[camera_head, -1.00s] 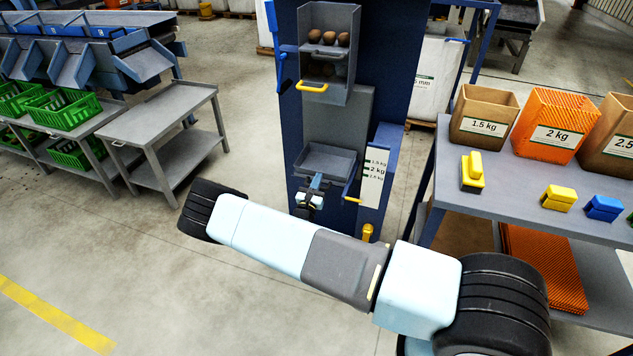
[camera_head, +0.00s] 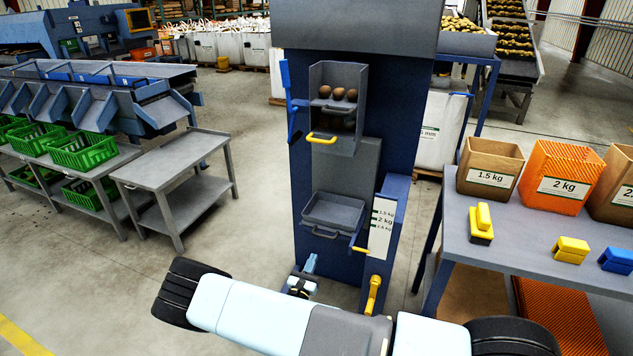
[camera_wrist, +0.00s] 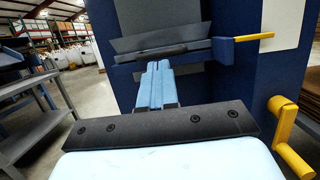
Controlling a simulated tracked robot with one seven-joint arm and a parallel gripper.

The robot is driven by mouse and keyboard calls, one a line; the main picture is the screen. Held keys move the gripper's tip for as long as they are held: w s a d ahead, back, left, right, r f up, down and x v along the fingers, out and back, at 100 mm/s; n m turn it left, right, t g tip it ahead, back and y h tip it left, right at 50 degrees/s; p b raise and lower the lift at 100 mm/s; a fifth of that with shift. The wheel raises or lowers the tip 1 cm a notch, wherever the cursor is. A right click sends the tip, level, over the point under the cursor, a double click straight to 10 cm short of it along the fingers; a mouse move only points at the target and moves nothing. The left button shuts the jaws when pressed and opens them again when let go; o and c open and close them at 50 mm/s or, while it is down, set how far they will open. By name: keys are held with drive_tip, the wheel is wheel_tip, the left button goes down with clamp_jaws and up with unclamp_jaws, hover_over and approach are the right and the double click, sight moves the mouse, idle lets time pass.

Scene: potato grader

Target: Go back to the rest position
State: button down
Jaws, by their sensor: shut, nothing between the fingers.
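My gripper (camera_head: 303,274) shows in the head view just in front of the blue machine's lower front, below the grey weighing tray (camera_head: 335,212). In the wrist view my gripper (camera_wrist: 158,68) has its pale blue fingers together, with nothing between them. The fingers point toward the machine, with the tray's edge (camera_wrist: 160,52) beyond them. I cannot tell the exact gap. My arm lies low across the bottom of the head view. The blue machine (camera_head: 420,110) stands upright, with potatoes (camera_head: 338,93) in its upper hopper.
A yellow crank (camera_head: 373,294) and a yellow-tipped lever (camera_head: 360,249) stick out of the machine. At right is a table (camera_head: 490,240) with bags and clips. At left are a grey cart (camera_head: 170,165) and green crates (camera_head: 84,150). Floor between cart and machine is clear.

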drive_tip(key=s+d+r+m+g+h, duration=0.1)
drive_tip(key=s+d+r+m+g, duration=0.1)
drive_tip(key=d+r+m+g, duration=0.7)
drive_tip(key=s+d+r+m+g+h, duration=0.2)
drive_tip(key=d+r+m+g, duration=0.3)
drive_tip(key=r, duration=0.8)
drive_tip(key=s+d+r+m+g+h, duration=0.1)
drive_tip(key=d+r+m+g, duration=0.45)
drive_tip(key=r+m, duration=0.4)
drive_tip(key=s+d+r+m+t+y, duration=0.2)
drive_tip(key=s+d+r+m+y, duration=0.1)
drive_tip(key=s+r, duration=0.9)
drive_tip(key=s+d+r+m+t+y, duration=0.3)
drive_tip(key=s+r+m+y, duration=0.2)
drive_tip(key=s+r+y, duration=0.3)
drive_tip(key=shift+s+r, duration=2.4)
drive_tip(key=shift+s, duration=0.85)
drive_tip(key=shift+m, duration=0.25)
